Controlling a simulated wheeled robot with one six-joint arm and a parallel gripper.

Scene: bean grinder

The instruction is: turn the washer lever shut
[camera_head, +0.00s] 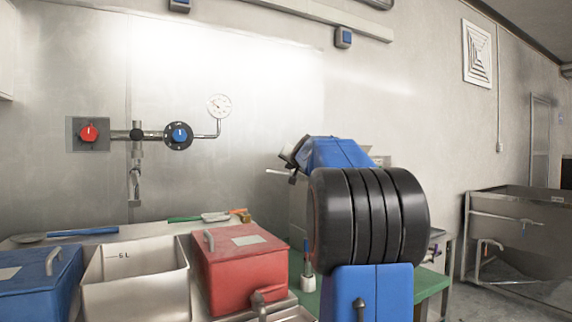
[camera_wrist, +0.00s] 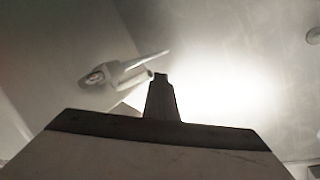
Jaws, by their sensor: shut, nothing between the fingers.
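In the wrist view a pale, rounded fitting (camera_wrist: 113,73) with a reddish round end sits on the wall at upper left. A thin lever (camera_wrist: 146,60) sticks out from it to the right; I take this for the washer lever. My gripper (camera_wrist: 160,78) is shut and empty. Its narrow tip shows just below and right of the lever's end; I cannot tell whether they touch. In the head view a pale bar (camera_head: 278,171) juts left from behind my arm; I cannot tell if it is the same lever. My arm hides much of that spot.
A red lidded box (camera_head: 243,274), an open white bin (camera_head: 137,288) and a blue lidded box (camera_head: 35,285) stand at lower left. A green worktop (camera_head: 430,283) lies behind my arm. Wall piping has a red knob (camera_head: 88,133) and a blue knob (camera_head: 179,135).

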